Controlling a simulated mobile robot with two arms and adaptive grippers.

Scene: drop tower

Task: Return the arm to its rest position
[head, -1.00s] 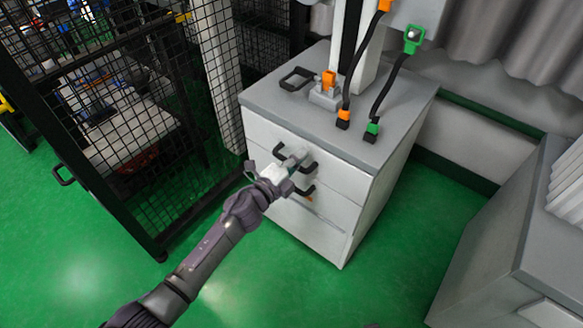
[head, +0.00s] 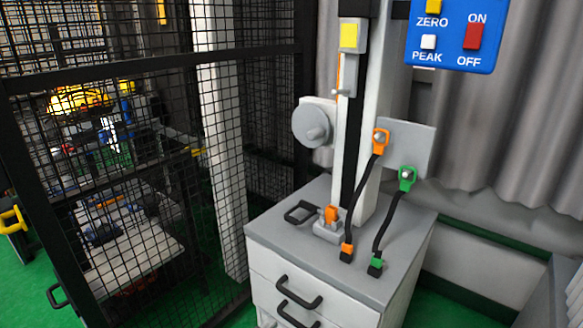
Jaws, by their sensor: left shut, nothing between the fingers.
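Neither of my grippers nor either arm shows in the head view now, so where they are is hidden from me. The grey-topped drawer cabinet (head: 395,278) stands in the lower middle, with black handles on its front. The upper drawer handle (head: 298,292) has nothing at it. The drop tower's white column (head: 372,110) rises from the cabinet top.
A black mesh fence (head: 150,62) fills the left side. A blue panel (head: 452,35) with a red switch hangs at the upper right. Orange (head: 380,140) and green (head: 407,178) plugs with black cables hang beside the column. Green floor shows at the lower left.

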